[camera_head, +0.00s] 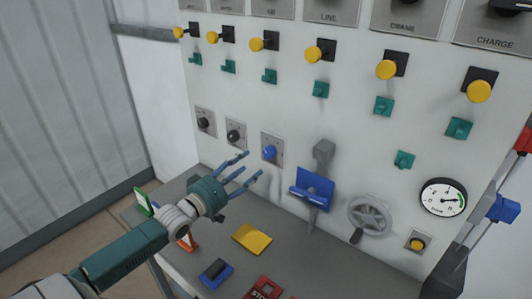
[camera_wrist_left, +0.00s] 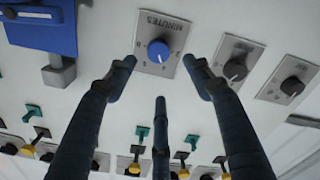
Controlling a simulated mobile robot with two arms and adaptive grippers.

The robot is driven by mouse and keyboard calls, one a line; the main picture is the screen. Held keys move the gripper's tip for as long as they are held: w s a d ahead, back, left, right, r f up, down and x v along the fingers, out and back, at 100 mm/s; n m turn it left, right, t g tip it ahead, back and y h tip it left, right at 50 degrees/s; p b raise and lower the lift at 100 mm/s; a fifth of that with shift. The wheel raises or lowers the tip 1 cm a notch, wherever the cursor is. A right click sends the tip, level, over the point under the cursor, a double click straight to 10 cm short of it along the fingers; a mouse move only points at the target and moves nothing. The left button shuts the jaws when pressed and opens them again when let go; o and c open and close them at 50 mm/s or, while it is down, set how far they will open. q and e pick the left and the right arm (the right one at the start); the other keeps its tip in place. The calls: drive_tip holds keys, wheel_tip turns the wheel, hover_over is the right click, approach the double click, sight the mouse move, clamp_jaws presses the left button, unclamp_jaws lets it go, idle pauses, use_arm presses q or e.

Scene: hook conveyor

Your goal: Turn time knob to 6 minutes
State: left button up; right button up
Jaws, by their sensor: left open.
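The blue time knob (camera_head: 269,152) sits on a square metal plate on the white panel. In the left wrist view the knob (camera_wrist_left: 158,50) shows from close by, with the word MINUTES on its plate and a white pointer mark. My right gripper is not in view.
Two dark knobs (camera_head: 234,133) are mounted left of the blue knob. A blue-handled lever (camera_head: 314,186), a handwheel (camera_head: 370,215) and a gauge (camera_head: 443,199) are to the right. Yellow buttons and green switches line the panel above. A grey shelf (camera_head: 215,243) below holds coloured signs.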

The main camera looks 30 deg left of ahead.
sight(266, 153)
use_arm(q)
drive_tip(key=w, duration=0.4)
drive_tip(key=shift+w+d+r+p, duration=0.15)
drive_tip(key=shift+w+d+p, duration=0.05)
drive_tip(key=shift+w+p, duration=0.2)
drive_tip(key=w, duration=0.3)
drive_tip(key=shift+w+d, duration=0.1)
drive_tip(key=shift+w, duration=0.3)
drive_tip(key=shift+w+f, duration=0.2)
drive_tip(key=shift+w, duration=0.15)
drive_tip(key=shift+d, duration=0.1)
drive_tip(key=shift+c, duration=0.6)
drive_tip(key=c, duration=0.8)
drive_tip(key=shift+c, duration=1.1)
drive_tip(key=shift+r, duration=0.1)
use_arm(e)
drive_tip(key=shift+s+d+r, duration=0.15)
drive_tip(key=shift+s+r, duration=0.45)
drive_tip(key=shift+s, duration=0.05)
